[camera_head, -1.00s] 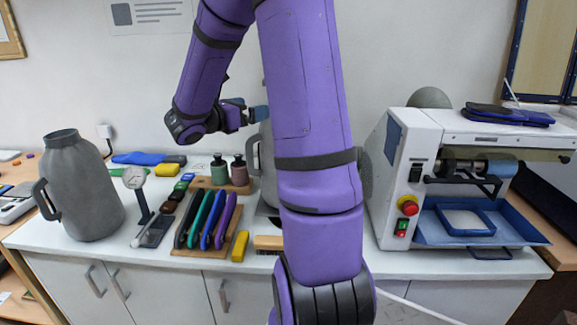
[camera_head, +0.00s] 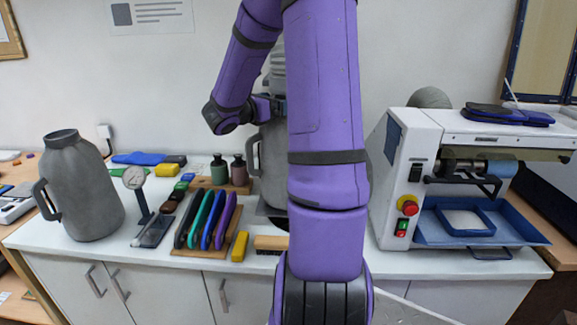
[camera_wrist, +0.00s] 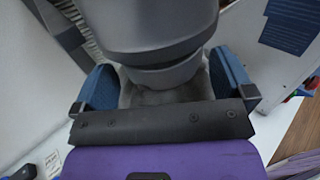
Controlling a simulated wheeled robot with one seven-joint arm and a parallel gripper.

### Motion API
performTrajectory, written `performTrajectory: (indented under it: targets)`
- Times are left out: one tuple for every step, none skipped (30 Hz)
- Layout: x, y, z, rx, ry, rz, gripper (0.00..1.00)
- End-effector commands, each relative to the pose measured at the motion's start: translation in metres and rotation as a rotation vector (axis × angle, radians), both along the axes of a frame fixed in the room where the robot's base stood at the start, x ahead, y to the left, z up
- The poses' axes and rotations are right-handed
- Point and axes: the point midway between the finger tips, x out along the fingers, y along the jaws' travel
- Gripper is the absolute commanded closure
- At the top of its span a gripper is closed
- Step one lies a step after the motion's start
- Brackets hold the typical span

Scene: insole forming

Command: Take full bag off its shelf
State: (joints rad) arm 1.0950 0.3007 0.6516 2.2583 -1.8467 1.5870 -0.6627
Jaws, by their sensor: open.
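A grey jug-shaped body (camera_head: 272,165) stands on a dark base (camera_head: 268,212) behind my arm; it appears to be the full bag. A ribbed grey hose or column (camera_head: 277,68) shows above it. My arm hides its right side. My gripper (camera_head: 276,107) is at its neck, partly hidden by the arm. In the wrist view, my gripper (camera_wrist: 165,88) is open, one blue finger on each side of the grey neck (camera_wrist: 160,98), below a wide dark grey collar (camera_wrist: 165,75). I cannot tell whether the fingers touch it.
A similar grey jug (camera_head: 80,190) stands at the left. A gauge (camera_head: 134,178), two bottles (camera_head: 229,170) and a rack of coloured tools (camera_head: 207,220) lie between. A white machine (camera_head: 405,180) with a blue tray (camera_head: 515,225) stands close on the right.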

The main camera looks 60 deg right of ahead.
Motion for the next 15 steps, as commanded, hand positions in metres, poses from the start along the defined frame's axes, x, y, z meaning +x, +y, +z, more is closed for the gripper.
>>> performTrajectory:
  targets:
    - [-0.0018,-0.0051,-0.0002,0.000,0.000,-0.002,0.00]
    - [-0.0023,-0.0071,-0.0002,0.000,0.000,-0.002,0.00]
    - [-0.0028,-0.0092,-0.0003,0.001,0.000,-0.001,0.00]
    - [-0.0032,-0.0105,-0.0003,0.001,0.000,-0.001,0.00]
    - [-0.0035,-0.0116,-0.0003,0.001,0.000,-0.001,0.00]
    - [-0.0038,-0.0125,-0.0002,0.001,0.000,-0.001,0.00]
    - [-0.0038,-0.0130,-0.0002,0.001,0.000,-0.001,0.00]
    - [-0.0037,-0.0131,-0.0002,0.001,0.000,-0.001,0.00]
    - [-0.0036,-0.0131,-0.0001,0.000,0.000,0.000,0.00]
    - [-0.0036,-0.0130,-0.0001,0.000,0.000,0.000,0.00]
    - [-0.0035,-0.0129,-0.0001,0.000,0.000,0.000,0.00]
    - [-0.0035,-0.0129,0.0000,0.000,0.000,0.000,0.00]
    - [-0.0035,-0.0129,0.0000,0.000,0.000,0.000,0.00]
    - [-0.0035,-0.0128,0.0000,0.000,0.000,0.000,0.05]
    - [-0.0035,-0.0128,0.0000,0.000,0.000,0.000,0.14]
